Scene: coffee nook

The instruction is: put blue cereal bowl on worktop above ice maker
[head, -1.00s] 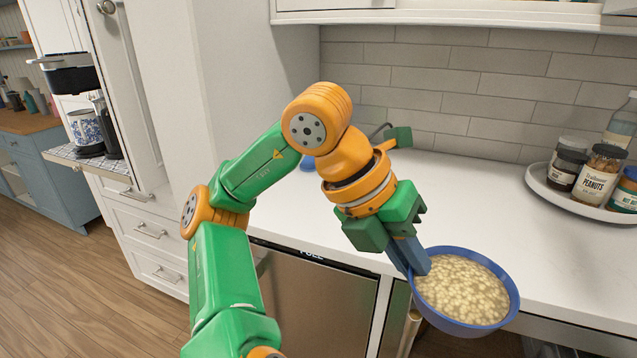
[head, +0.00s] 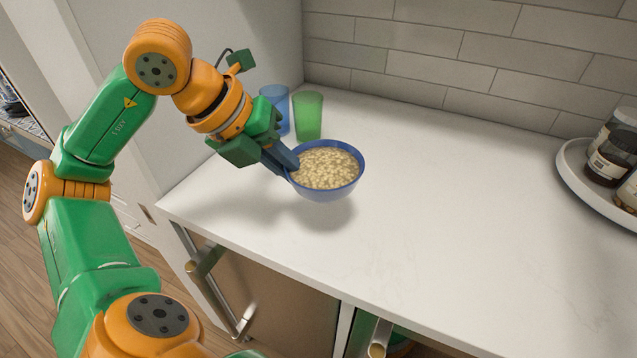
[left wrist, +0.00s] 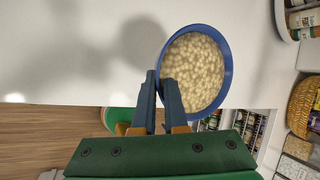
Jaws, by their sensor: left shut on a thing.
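The blue cereal bowl (head: 325,184), filled with pale cereal, is held level in the air above the white worktop (head: 430,230), near its left part. A shadow lies on the worktop below it. My left gripper (head: 285,160) is shut on the bowl's left rim. In the left wrist view the bowl (left wrist: 229,70) shows with both fingers (left wrist: 160,90) at its rim. The ice maker's name is not readable here; a steel-fronted appliance (head: 270,295) stands under the worktop. My right gripper is not in view.
A blue glass (head: 275,105) and a green glass (head: 307,115) stand behind the bowl, near the wall. A round white tray (head: 575,170) with jars is at the far right. The middle of the worktop is clear.

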